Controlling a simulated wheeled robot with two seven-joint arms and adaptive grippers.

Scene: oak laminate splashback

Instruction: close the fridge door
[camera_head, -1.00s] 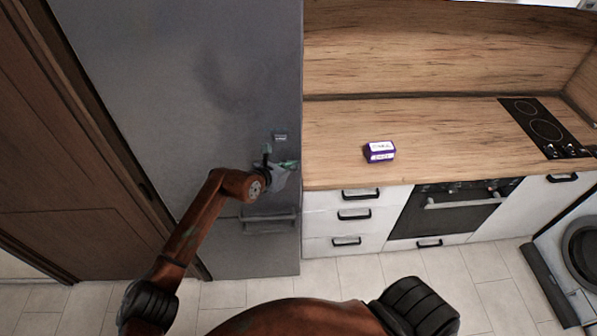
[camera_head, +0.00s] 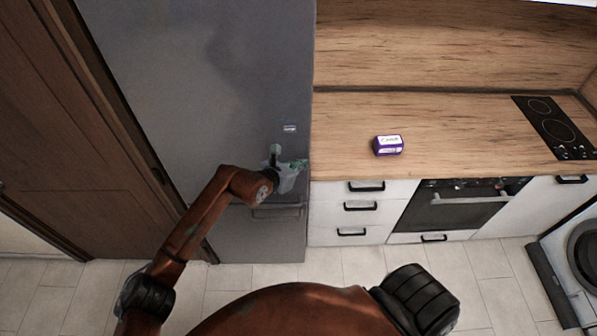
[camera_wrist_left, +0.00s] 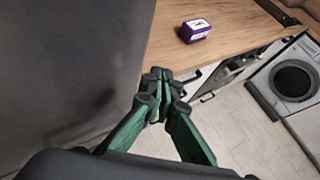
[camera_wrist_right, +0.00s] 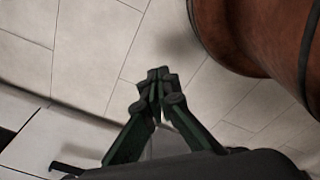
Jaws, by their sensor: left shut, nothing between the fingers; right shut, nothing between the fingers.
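The grey fridge (camera_head: 220,80) stands at the left of the counter in the head view. Its tall upper door looks flush with the lower part, whose handle (camera_head: 276,212) shows below my gripper. I cannot tell whether a small gap is left. My left gripper (camera_head: 300,164) is shut and empty in front of the door near its right edge. In the left wrist view the door (camera_wrist_left: 65,70) fills the left side and the shut fingertips (camera_wrist_left: 158,84) are beside it. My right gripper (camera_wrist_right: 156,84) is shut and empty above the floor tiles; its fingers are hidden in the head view.
A purple box (camera_head: 388,145) sits on the wooden counter (camera_head: 450,130) right of the fridge. White drawers (camera_head: 350,205), an oven (camera_head: 455,208) and a washing machine (camera_head: 580,250) are along the right. A brown wooden door (camera_head: 70,150) is at the left. Tiled floor is clear in front.

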